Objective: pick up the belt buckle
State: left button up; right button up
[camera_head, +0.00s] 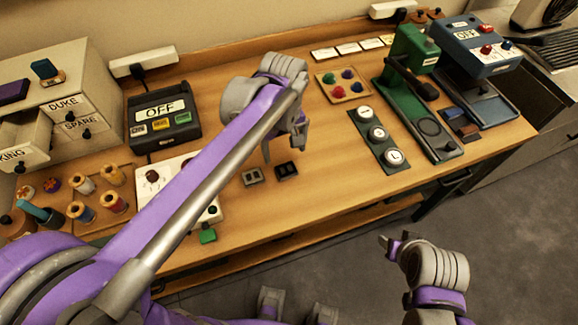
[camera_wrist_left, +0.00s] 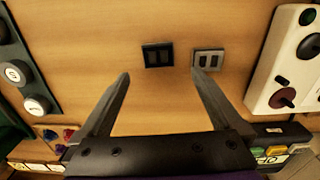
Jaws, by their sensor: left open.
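Two small rectangular buckles lie flat on the wooden table, side by side and apart. One is grey (camera_head: 252,176) and one is black (camera_head: 286,169). In the left wrist view the black buckle (camera_wrist_left: 157,55) lies ahead of the gap between my fingers, and the grey buckle (camera_wrist_left: 208,59) is just beyond the right-hand fingertip. My left gripper (camera_head: 284,150) is open and empty above the table, close to both buckles; it also shows in the left wrist view (camera_wrist_left: 161,77). My right gripper (camera_head: 392,241) is off the table's front edge, too small to read.
A white control panel (camera_head: 178,172) with knobs stands left of the buckles, partly hidden by my left arm. A dark strip with round white buttons (camera_head: 378,140) lies to the right. A green press (camera_head: 418,100) stands farther right. Bare tabletop surrounds the buckles.

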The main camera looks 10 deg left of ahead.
aim_at(286, 169)
pick_arm(q)
notch_tip(286, 169, down, 8)
jog(key=shift+d+r, duration=0.1)
jog(key=shift+d, duration=0.05)
dwell(0.3)
jog(key=shift+c, duration=0.3)
jog(key=c, duration=1.3)
jog(key=shift+r, duration=0.15)
